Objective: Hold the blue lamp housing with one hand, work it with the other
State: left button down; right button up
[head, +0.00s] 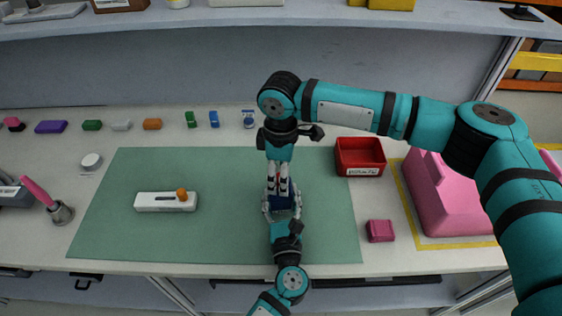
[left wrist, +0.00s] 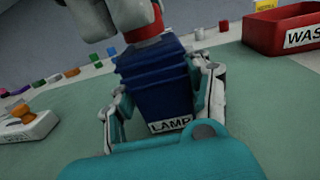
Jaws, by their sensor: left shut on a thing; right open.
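The blue lamp housing (left wrist: 157,88) stands upright in the left wrist view, with ribbed sides and a white LAMP label. My left gripper (left wrist: 160,100) is shut on it, one finger on each side. In the head view the housing (head: 284,202) shows as a small dark blue patch over the green mat. My right gripper (head: 278,183) comes down from above with its fingers at the housing's top; it is open. A red part (left wrist: 145,42) shows at the housing's top beneath my right gripper. Whether the right fingers touch it is hidden.
A green mat (head: 130,230) covers the table's middle. A white block with an orange knob (head: 182,194) lies left. A red labelled bin (head: 360,152), a crimson block (head: 380,231) and a pink stepped block (head: 445,200) stand right. Several small coloured blocks line the back.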

jog(key=shift+f, duration=0.2)
jog(key=c, duration=1.2)
jog(key=shift+r, duration=0.15)
jog(key=shift+r, duration=2.95)
pick_arm(q)
jog(key=shift+c, duration=2.4)
grip_release()
jog(key=shift+s, duration=0.1)
